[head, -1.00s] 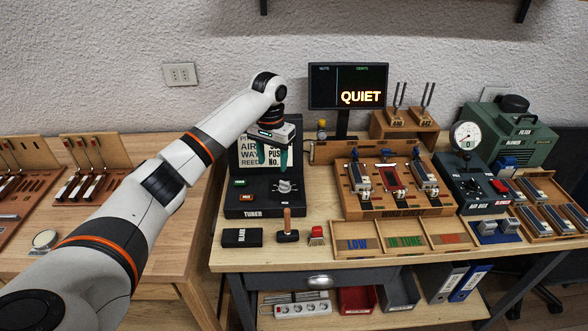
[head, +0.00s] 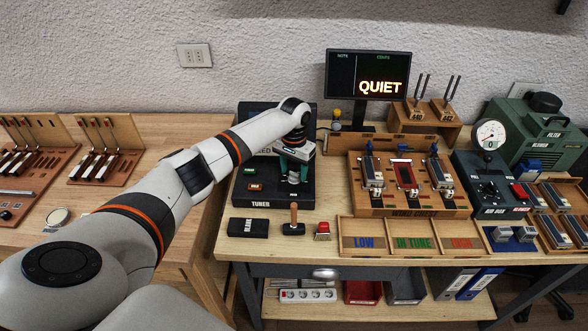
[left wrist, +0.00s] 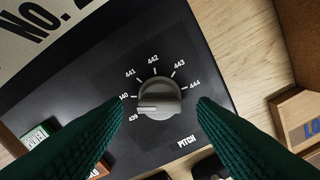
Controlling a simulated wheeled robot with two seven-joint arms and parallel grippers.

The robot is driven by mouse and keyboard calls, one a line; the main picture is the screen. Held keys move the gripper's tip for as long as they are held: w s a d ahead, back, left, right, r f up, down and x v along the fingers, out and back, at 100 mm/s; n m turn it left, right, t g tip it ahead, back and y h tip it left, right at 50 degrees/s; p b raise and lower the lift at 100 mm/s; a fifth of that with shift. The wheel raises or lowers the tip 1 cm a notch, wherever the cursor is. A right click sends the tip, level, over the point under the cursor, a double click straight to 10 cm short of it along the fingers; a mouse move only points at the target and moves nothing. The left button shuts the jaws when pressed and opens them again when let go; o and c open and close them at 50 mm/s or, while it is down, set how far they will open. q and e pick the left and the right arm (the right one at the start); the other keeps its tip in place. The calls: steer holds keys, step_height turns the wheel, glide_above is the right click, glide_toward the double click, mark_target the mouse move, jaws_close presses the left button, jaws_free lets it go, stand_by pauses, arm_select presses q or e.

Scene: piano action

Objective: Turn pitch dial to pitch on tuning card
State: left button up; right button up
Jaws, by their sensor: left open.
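The pitch dial (left wrist: 160,100) is a grey round knob on the black tuner (left wrist: 215,95), with marks from 439 to 444. Its white line points left, between 439 and 440. My left gripper (head: 294,177) is open over the dial in the head view. In the left wrist view its green fingers stand on either side of the knob, with gaps showing; contact is not visible. A white card (left wrist: 45,25) with "No." and a cut-off figure stands behind the panel; the pitch on it is not readable. My arm hides most of it in the head view. My right gripper is not in view.
The tuner has a green button (head: 250,172) and a red one (head: 256,187). A black block (head: 249,226), a wooden-handled tool (head: 294,222) and a red-topped item (head: 322,230) lie in front. The monitor (head: 368,75) reads QUIET. Sorting trays (head: 415,222) stand right.

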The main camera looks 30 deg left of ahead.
arm_select(q)
steer(key=shift+f, duration=0.3)
steer(key=shift+s+f, duration=0.1)
steer(key=shift+f, duration=0.1)
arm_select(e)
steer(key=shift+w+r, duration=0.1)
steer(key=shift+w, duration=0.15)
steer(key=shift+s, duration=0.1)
arm_select(q)
steer(key=c, duration=1)
steer(key=shift+o, duration=0.2)
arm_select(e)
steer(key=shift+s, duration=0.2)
